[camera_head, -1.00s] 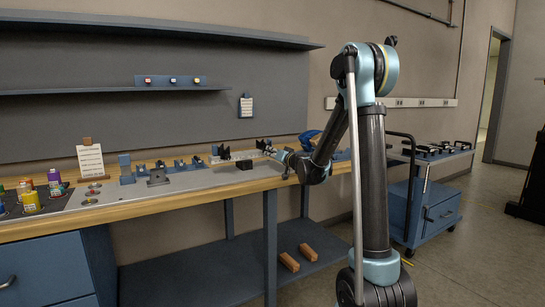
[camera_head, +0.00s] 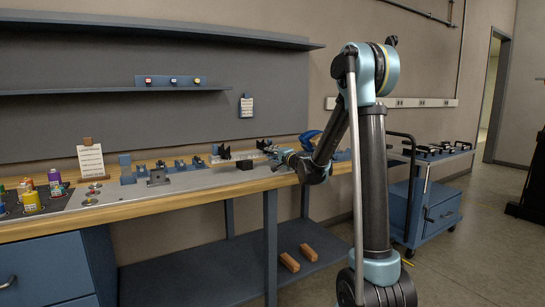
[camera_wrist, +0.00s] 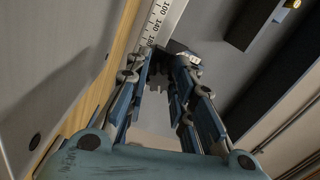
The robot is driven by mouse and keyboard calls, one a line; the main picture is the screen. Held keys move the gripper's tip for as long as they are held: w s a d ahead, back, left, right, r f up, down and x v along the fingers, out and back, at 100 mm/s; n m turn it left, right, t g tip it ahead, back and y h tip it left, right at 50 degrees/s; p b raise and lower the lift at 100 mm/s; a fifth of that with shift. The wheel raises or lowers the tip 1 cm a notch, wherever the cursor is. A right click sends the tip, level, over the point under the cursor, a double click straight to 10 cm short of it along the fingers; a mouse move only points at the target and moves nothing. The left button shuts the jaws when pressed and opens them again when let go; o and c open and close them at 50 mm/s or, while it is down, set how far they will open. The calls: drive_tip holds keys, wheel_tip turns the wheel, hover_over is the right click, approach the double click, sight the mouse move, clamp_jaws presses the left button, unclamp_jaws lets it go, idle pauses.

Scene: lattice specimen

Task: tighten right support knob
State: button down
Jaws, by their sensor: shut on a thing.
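My gripper (camera_head: 273,152) is at the bench, beside the right black V-shaped support (camera_head: 265,144). In the wrist view its two blue-grey fingers (camera_wrist: 166,70) reach forward and are shut on a small dark part with a toothed outline (camera_wrist: 182,88). I take this for the right support knob; its full shape is hidden between the fingers. The left black V-shaped support (camera_head: 223,152) stands a little to the left. A white scale with printed numbers (camera_wrist: 157,22) runs along the supports and shows beyond the fingertips.
A black block (camera_head: 245,164) lies in front of the supports on the bench. Blue fixtures (camera_head: 127,172) stand farther left, with a sign card (camera_head: 91,161) behind. A blue object (camera_head: 310,140) is behind my arm. A blue cart (camera_head: 424,205) stands right of the bench.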

drive_tip(key=m, duration=1.3)
drive_tip(key=shift+r+m, duration=0.1)
drive_tip(key=shift+m, duration=0.3)
drive_tip(key=m, duration=1.2)
drive_tip(key=shift+m, duration=0.4)
drive_tip(key=c, duration=1.4)
unclamp_jaws()
drive_tip(key=shift+w, duration=0.1)
drive_tip(key=shift+o, duration=0.2)
drive_tip(key=shift+d, duration=0.1)
